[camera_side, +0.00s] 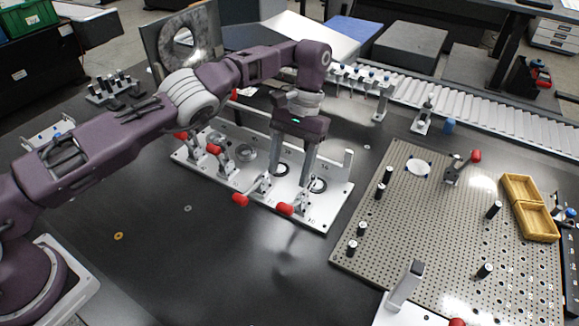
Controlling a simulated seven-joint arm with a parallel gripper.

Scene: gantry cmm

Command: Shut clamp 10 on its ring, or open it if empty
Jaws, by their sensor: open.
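A white clamp plate (188,157) carries several toggle clamps with red handles; I cannot read any number, so I cannot tell which is clamp 10. Two front clamps have red handles, one on the left (241,199) and one on the right (285,209), sticking out over the front edge. Two more red handles, an upper one (181,135) and a lower one (213,149), are at the plate's left end. Round seats (281,170) show behind the front clamps; whether they hold rings is unclear. My gripper (292,168) is open, pointing down over the plate's right half, partly hiding the right seat (317,186).
A perforated plate (440,225) with black posts and a red-handled clamp (475,156) lies to the right, with yellow bins (529,207) on it. A roller conveyor (480,105) runs behind. The dark table in front is clear except for two small washers (119,236).

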